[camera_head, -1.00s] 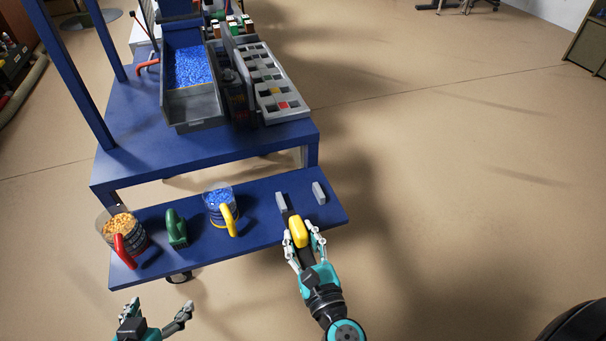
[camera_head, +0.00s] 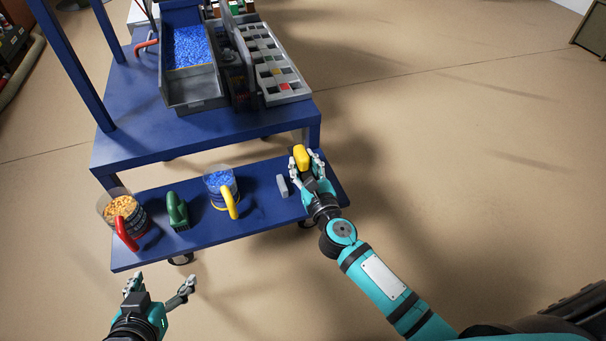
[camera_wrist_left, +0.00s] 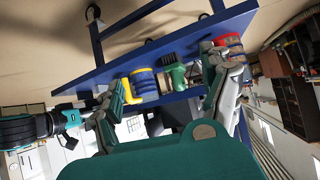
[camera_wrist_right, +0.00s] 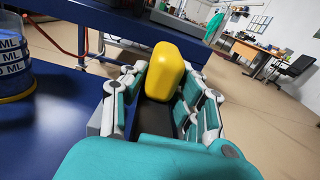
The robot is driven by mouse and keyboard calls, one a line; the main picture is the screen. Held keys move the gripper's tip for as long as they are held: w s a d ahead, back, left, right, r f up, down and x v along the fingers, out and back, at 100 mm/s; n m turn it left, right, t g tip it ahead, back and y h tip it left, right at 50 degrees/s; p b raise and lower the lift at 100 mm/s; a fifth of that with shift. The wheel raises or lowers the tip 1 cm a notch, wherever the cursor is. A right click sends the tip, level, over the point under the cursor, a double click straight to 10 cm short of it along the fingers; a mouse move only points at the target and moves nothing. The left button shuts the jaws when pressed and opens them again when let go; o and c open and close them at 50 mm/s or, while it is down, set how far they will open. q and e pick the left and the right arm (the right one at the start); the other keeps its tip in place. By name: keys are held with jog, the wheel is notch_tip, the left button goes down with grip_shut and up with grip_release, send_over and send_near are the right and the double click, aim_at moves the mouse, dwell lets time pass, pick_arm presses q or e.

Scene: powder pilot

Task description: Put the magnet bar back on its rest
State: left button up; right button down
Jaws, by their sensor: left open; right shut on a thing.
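The magnet bar has a yellow handle (camera_head: 301,157) and a dark bar part, which shows below the handle in the right wrist view (camera_wrist_right: 157,121). My right gripper (camera_head: 305,168) is shut on it over the right end of the lower blue shelf (camera_head: 255,214). One grey block of the rest (camera_head: 282,186) stands just left of that gripper; the other block is hidden behind the gripper and arm. I cannot tell whether the bar touches the rest. My left gripper (camera_head: 160,286) is open and empty in front of the shelf's left part.
A jug of orange granules with a red handle (camera_head: 125,236), a green brush (camera_head: 176,209) and a jug of blue granules with a yellow handle (camera_head: 230,203) stand on the shelf. The blue table (camera_head: 135,141) behind carries a grey tray (camera_head: 196,92). Open floor lies right.

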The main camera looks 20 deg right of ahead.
aim_at(303, 175)
notch_tip(303, 175, down, 2)
jog(key=shift+f+b, duration=0.15)
jog(key=shift+b, duration=0.65)
jog(key=shift+f+b, duration=0.5)
jog(key=shift+f, duration=0.05)
pick_arm(q)
jog(key=w+d+r+t+h, duration=0.1)
jog(key=w+r+t, duration=0.1)
jog(key=r, duration=0.3)
jog(key=w+d+r+t+h, duration=0.1)
jog(key=w+d+r+t, duration=0.1)
jog(key=r+t, duration=0.3)
jog(key=shift+w+r, duration=0.5)
jog(key=shift+r, duration=0.05)
pick_arm(e)
jog(key=shift+f, duration=0.2)
pick_arm(q)
jog(key=shift+r+t+h, duration=0.3)
jog(key=shift+r+t, duration=0.15)
jog(key=shift+t, duration=0.05)
pick_arm(e)
jog(key=c, duration=1)
grip_release()
